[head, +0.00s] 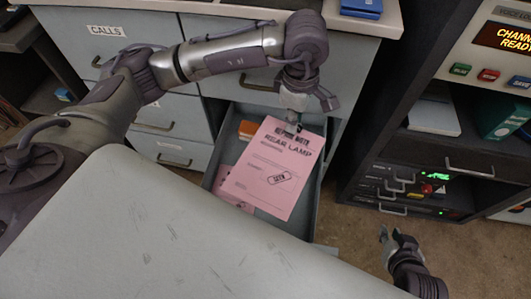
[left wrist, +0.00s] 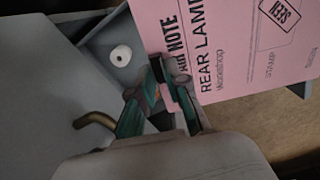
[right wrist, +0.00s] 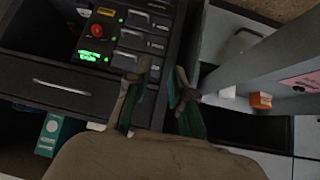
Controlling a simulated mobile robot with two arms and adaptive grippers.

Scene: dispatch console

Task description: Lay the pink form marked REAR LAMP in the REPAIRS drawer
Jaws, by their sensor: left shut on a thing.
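The pink form (head: 274,172), marked REAR LAMP and stamped SEEN, is held by its top edge in my left gripper (head: 291,127). It hangs over an open grey drawer (head: 318,190); I cannot tell whether its lower part touches anything inside. In the left wrist view the form (left wrist: 245,50) extends up and right from the shut fingers (left wrist: 168,75). The drawer's own label is not readable. Another pink sheet (head: 226,178) lies in the drawer, partly under the form. My right gripper (head: 390,236) is open and empty, low in front of the dark rack.
The drawer also holds an orange box (head: 248,129) and a white round item (left wrist: 120,55). A pale worktop (head: 150,230) fills the foreground. The CALLS drawer (head: 105,30) is shut at left. The dark rack (head: 400,165) with handles stands right; floor shows between.

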